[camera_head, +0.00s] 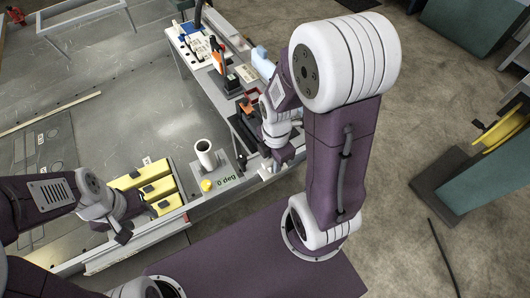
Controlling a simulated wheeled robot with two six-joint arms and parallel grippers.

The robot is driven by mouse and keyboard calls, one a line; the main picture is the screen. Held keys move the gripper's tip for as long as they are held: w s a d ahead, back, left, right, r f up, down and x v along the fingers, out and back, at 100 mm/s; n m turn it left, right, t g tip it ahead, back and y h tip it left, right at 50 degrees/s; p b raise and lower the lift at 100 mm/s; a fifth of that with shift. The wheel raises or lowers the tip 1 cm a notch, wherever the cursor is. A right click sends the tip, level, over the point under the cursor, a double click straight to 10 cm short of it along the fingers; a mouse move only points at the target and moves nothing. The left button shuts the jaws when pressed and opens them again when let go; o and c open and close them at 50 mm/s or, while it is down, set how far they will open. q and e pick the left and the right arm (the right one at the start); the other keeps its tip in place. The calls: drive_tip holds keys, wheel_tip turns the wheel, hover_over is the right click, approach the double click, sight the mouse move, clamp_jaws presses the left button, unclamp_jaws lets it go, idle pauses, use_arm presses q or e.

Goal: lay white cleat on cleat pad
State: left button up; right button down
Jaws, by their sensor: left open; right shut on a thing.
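My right gripper (279,160) points down over the right end of the hull's near edge, by the side table. It is shut on a small white piece, the white cleat (267,171), which shows only partly under the jaws. Whether the cleat touches the surface below I cannot tell. My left gripper (122,232) is open and empty, low in front of the yellow blocks at the left. I cannot make out the cleat pad for certain; the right gripper and arm hide part of that area.
A grey plate marked "0 deg" (228,182) bears an upright white tube (206,154) and a yellow cap (207,185). Yellow blocks (155,188) stand left of it. The side table (213,87) holds orange and black tools. The metal hull floor (120,90) is mostly clear.

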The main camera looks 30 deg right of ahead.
drive_tip(key=w+f, duration=0.1)
drive_tip(key=w, duration=0.1)
drive_tip(key=w+d+f+b, duration=0.1)
drive_tip(key=w+f, duration=0.1)
drive_tip(key=w, duration=0.1)
drive_tip(key=w+f, duration=0.2)
drive_tip(key=w, duration=0.1)
drive_tip(key=shift+w+d+b, duration=0.15)
drive_tip(key=shift+b, duration=0.2)
drive_tip(key=shift+w+d+f, duration=0.1)
drive_tip(key=shift+w+f, duration=0.15)
drive_tip(key=shift+w, duration=0.15)
wheel_tip(320, 180, down, 4)
drive_tip(key=shift+s+f+b, duration=0.1)
drive_tip(key=shift+b, duration=0.7)
drive_tip(key=c, duration=1.3)
unclamp_jaws()
drive_tip(key=shift+o, duration=0.2)
